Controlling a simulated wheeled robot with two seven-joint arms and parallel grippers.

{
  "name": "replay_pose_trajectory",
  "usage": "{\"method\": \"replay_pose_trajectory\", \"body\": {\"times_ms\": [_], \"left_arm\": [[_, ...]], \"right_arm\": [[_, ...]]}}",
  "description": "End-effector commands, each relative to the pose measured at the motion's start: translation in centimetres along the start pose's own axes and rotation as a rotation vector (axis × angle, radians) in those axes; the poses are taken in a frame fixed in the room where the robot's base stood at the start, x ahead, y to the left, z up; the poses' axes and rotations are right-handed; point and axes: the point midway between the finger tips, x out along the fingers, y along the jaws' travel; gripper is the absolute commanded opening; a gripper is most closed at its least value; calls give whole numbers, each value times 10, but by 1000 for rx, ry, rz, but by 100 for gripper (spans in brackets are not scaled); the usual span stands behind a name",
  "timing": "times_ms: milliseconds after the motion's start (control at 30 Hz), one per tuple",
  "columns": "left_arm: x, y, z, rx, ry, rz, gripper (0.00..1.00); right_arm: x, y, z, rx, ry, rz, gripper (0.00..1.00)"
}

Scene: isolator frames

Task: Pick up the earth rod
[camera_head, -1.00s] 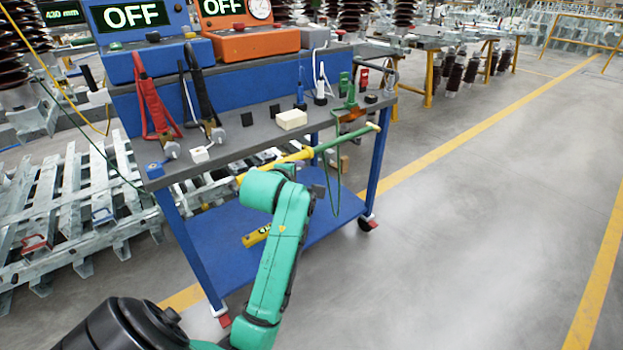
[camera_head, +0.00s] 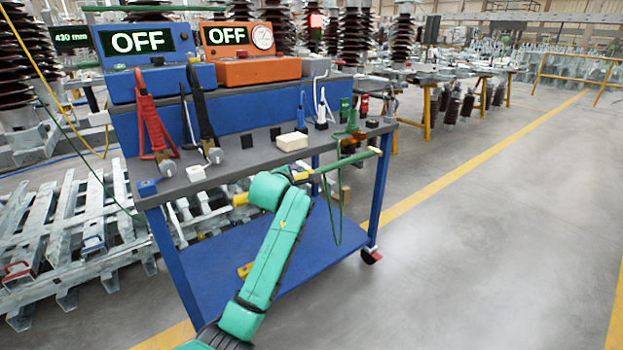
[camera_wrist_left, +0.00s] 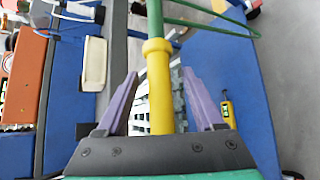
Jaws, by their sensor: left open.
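The earth rod is a long pole, yellow at one end and green (camera_head: 345,162) at the other. It lies slantwise along the blue cart's front edge; my green left arm hides its middle in the head view. In the left wrist view its yellow shaft with a raised collar (camera_wrist_left: 160,95) runs between the two purple fingers of my left gripper (camera_wrist_left: 160,76). The fingers are open, with a gap on each side of the shaft. My left gripper is hidden behind the arm in the head view. My right gripper is not in view.
The blue cart (camera_head: 166,250) carries red clamps (camera_head: 152,125), a white block (camera_head: 292,141) and a green clamp (camera_head: 352,128). A green cable (camera_head: 339,220) hangs below the rod. A yellow device lies on the lower shelf (camera_wrist_left: 228,113). The floor right of the cart is clear.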

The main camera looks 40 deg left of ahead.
Motion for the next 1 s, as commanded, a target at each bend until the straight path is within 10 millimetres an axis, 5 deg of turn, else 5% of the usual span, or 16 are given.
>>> {"method": "replay_pose_trajectory", "body": {"times_ms": [167,300,367,1000], "left_arm": [[0,0,0,0,-1,0,69],[0,0,0,0,-1,0,16],[0,0,0,1,-1,0,0],[0,-1,0,1,0,-2,0]], "right_arm": [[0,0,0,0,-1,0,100],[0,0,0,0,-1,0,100],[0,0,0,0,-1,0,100],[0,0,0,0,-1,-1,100]]}}
